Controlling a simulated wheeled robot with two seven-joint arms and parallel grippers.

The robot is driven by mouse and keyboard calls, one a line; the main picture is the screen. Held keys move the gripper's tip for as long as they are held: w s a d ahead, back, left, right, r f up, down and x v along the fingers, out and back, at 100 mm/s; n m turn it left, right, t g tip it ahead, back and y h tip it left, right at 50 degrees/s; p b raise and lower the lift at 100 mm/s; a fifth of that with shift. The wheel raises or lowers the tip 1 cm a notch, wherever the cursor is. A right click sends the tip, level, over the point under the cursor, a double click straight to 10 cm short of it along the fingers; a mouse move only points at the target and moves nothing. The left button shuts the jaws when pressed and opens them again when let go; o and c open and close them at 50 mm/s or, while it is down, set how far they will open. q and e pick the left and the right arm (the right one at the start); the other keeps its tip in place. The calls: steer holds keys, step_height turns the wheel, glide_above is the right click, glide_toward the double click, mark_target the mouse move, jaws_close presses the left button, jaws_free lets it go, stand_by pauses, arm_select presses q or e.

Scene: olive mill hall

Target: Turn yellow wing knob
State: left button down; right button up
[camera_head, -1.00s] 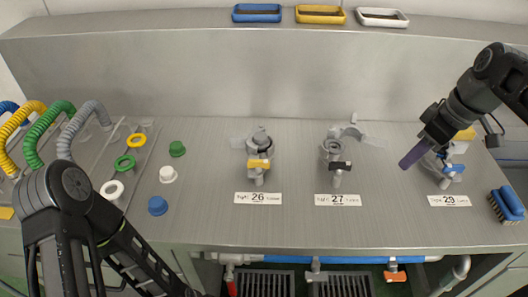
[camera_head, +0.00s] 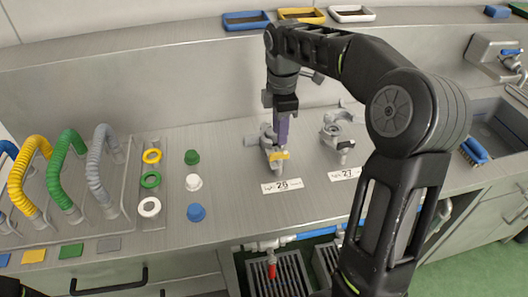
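The yellow wing knob (camera_head: 282,155) sits at the front of a grey valve fitting (camera_head: 268,135) on the steel counter, behind the label "26". My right gripper (camera_head: 282,143) points down over this fitting, its purple fingers right at or just above the knob. The fingers overlap in this view, so their gap and any contact with the knob cannot be told. They hide part of the fitting. My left gripper is not in view.
White (camera_head: 194,182), green and blue caps and coloured rings lie to the left, near the hoses (camera_head: 68,170). My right arm hides the counter's right part.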

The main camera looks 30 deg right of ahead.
mark_target(279, 153)
steer(key=shift+d, duration=0.2)
steer(key=shift+a, duration=0.2)
steer(key=shift+f+p, duration=0.4)
steer(key=shift+f, duration=3.55)
steer(key=shift+c, duration=0.5)
jaws_close()
